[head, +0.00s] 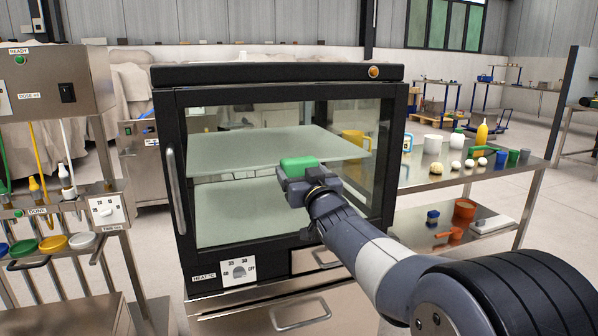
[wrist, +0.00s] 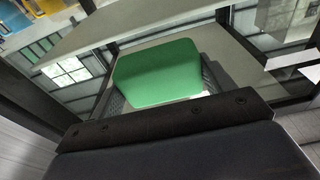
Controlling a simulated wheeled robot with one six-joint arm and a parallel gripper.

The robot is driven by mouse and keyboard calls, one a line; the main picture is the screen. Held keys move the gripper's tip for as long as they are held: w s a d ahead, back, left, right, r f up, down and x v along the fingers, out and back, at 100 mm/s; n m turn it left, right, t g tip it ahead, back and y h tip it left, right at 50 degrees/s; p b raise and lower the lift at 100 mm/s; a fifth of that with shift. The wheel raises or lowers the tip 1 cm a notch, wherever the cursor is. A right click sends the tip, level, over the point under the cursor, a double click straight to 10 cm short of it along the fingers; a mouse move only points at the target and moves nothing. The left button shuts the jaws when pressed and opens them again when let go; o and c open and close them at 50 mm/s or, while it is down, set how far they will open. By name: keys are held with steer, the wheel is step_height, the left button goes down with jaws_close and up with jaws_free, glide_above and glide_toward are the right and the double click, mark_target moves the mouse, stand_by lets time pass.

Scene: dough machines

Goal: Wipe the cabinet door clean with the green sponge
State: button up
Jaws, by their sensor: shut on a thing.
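The green sponge (head: 299,166) is held in my gripper (head: 302,177), in front of the cabinet's glass door. In the wrist view the sponge (wrist: 160,73) sits between the two fingers of my gripper (wrist: 158,80). The cabinet door (head: 225,130) is a glass pane in a black frame, with a long vertical handle (head: 176,190) on its left. It looks shut. Shelves show through the glass. I cannot tell whether the sponge touches the glass. No clear dirt mark shows on the pane; my arm hides its lower right part.
A dial panel (head: 238,271) and a drawer handle (head: 300,314) are below the door. A metal table (head: 420,182) with cups, dough balls and a yellow bottle stands at right. A dosing machine (head: 50,85) with coloured lids below it stands at left.

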steer(key=shift+w+d+p, duration=0.2)
steer(key=shift+d+p, duration=0.15)
steer(key=shift+d, duration=0.2)
steer(key=shift+w+d+p, duration=0.15)
steer(key=shift+d+p, duration=0.15)
steer(key=shift+d, duration=0.25)
steer(key=shift+w+d+f, duration=0.1)
steer(key=shift+d+f, duration=0.05)
steer(key=shift+d, duration=0.1)
steer(key=shift+a, duration=0.45)
